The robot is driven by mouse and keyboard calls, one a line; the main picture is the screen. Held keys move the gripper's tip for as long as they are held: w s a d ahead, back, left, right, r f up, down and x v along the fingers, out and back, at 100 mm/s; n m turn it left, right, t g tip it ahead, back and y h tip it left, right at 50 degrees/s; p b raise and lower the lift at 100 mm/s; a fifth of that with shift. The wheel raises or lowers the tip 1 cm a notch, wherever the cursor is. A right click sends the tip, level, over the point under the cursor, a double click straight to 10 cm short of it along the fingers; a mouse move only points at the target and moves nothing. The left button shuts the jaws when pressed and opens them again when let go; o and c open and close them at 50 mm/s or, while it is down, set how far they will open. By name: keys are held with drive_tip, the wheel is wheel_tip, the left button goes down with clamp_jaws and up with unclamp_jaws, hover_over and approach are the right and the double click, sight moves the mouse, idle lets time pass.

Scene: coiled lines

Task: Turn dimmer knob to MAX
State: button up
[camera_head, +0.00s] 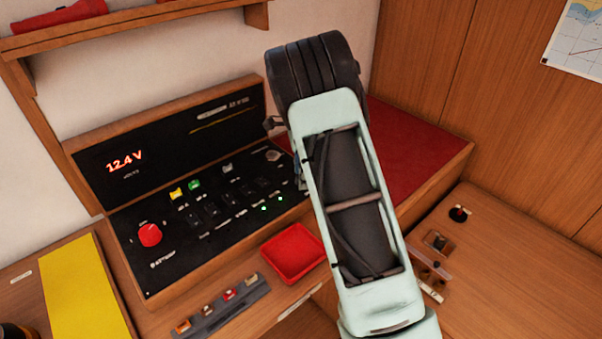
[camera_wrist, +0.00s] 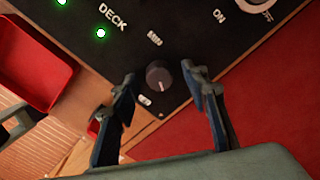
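The dimmer knob (camera_wrist: 160,79) is a small dark round knob on the black panel (camera_wrist: 172,25) in the wrist view. A small label beside it seems to read MIN, and another small label below left of it is too blurred to read. My gripper (camera_wrist: 160,88) is open, with one finger on each side of the knob. Gaps show between the fingers and the knob, so I see no grip on it. In the head view my arm hides the knob and most of the gripper; the panel (camera_head: 190,215) shows to the left of the arm.
A red tray (camera_head: 293,253) stands in front of the panel; it also shows in the wrist view (camera_wrist: 45,62). A red button (camera_head: 150,235) and several small switches are on the panel. A red cushion (camera_head: 425,150) lies right of it. A grey fuse strip (camera_head: 222,311) lies in front.

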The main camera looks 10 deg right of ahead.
wheel_tip(320, 180, up, 12)
idle(0.6)
